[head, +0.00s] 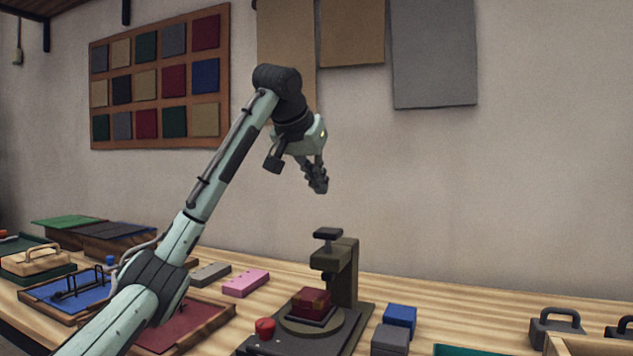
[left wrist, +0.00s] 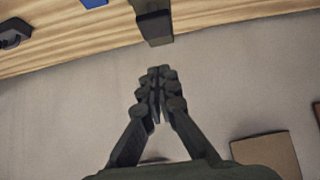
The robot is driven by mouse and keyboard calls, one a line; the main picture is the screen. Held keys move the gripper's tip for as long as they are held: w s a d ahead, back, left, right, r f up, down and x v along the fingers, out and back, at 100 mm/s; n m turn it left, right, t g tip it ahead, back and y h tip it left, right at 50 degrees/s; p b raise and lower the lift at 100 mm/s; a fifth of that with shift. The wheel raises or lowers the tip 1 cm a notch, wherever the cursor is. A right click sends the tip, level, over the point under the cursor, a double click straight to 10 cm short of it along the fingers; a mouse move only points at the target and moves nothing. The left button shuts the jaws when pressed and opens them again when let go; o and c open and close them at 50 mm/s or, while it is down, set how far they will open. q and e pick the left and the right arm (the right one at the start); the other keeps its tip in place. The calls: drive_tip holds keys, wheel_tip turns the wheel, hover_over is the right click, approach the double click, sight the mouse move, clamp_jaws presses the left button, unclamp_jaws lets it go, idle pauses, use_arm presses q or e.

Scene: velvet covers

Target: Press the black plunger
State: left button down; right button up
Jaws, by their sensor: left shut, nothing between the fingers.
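The black plunger (head: 328,234) is a flat dark cap on top of a small dark press (head: 345,275) on the wooden table. A dark red block (head: 311,302) sits on the round plate under the press head. My left gripper (head: 318,187) is shut and empty, with its fingertips above the plunger and apart from it in the head view. In the left wrist view the shut fingers (left wrist: 158,72) point toward a dark part of the press (left wrist: 154,25) at the top edge. My right gripper is not in view.
A red button-like piece (head: 265,327) sits on the press base. A blue block (head: 400,318) and a grey block (head: 390,340) lie right of it. A pink block (head: 246,283) and trays lie left. The wall stands behind; the air around the plunger looks clear.

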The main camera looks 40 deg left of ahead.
sight(330, 229)
use_arm(q)
drive_tip(key=x, duration=0.6)
drive_tip(key=shift+a, duration=0.15)
wheel_tip(330, 229, down, 3)
drive_tip(key=shift+f, duration=0.55)
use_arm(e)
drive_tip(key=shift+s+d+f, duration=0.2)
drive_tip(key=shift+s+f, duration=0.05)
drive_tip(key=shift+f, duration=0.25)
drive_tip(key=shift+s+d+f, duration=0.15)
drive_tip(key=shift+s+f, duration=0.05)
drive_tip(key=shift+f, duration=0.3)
